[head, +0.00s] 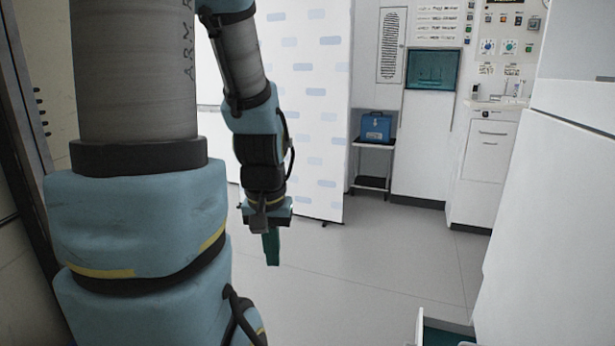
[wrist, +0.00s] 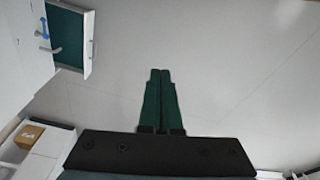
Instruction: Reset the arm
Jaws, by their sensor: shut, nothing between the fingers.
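My arm stands on the left of the head view. My gripper (head: 272,258) hangs from its end, pointing down over the open floor. In the wrist view the two green fingers of my gripper (wrist: 160,74) lie side by side and are shut, with nothing between them. Only the floor shows beyond the fingertips.
An open drawer (wrist: 68,32) with a blue item inside juts out at upper left in the wrist view. A blue box (head: 376,127) stands on a small shelf stand. A white patterned screen (head: 318,110) is behind my arm. The grey floor (head: 380,265) is clear in the middle.

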